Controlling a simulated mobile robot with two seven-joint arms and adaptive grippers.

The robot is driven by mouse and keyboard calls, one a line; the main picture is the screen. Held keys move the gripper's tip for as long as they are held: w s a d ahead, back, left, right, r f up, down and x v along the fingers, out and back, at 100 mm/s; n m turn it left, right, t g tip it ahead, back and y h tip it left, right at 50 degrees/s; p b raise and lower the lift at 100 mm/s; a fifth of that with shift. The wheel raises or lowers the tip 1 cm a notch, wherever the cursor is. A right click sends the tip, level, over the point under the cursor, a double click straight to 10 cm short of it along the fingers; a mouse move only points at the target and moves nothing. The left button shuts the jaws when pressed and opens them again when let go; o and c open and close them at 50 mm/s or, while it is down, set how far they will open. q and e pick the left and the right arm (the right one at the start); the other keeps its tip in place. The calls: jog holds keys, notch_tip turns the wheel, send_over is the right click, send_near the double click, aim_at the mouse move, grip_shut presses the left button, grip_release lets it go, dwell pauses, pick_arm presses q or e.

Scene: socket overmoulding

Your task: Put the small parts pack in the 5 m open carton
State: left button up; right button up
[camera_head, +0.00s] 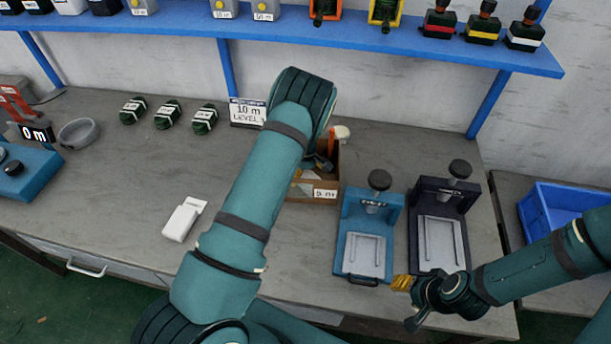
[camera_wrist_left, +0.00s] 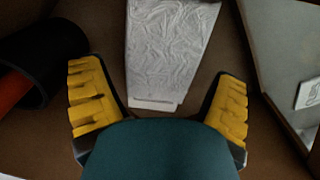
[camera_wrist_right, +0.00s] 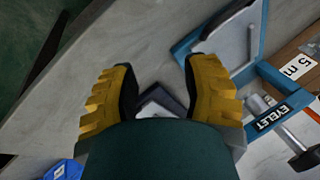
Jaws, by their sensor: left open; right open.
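The open carton (camera_head: 325,193) is brown, stands on the bench and bears a 5 m label. My left arm reaches over it and hides much of its inside. In the left wrist view, a whitish crinkled pack (camera_wrist_left: 170,40), which looks like the small parts pack, shows against brown board inside the carton. My left gripper (camera_wrist_left: 158,78) is open, with its yellow fingers apart on either side of the pack's near end. I see no finger closed on it. My right gripper (camera_head: 402,283) is open and empty in front of the presses; it also shows in the right wrist view (camera_wrist_right: 162,68).
A blue press (camera_head: 345,250) and a dark press (camera_head: 468,220) stand right of the carton. A dark cylinder (camera_wrist_left: 45,60) is left of the pack. A white box (camera_head: 184,219) lies on the left bench. A blue bin (camera_head: 540,205) is far right. A blue shelf (camera_head: 400,42) runs above.

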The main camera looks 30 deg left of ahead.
aim_at(305, 176)
pick_arm(q)
notch_tip(305, 176, up, 11)
jog(key=shift+p, duration=0.35)
pick_arm(e)
jog(key=shift+r, duration=0.45)
pick_arm(q)
jog(key=shift+s, duration=0.1)
pick_arm(e)
jog(key=shift+s, duration=0.1)
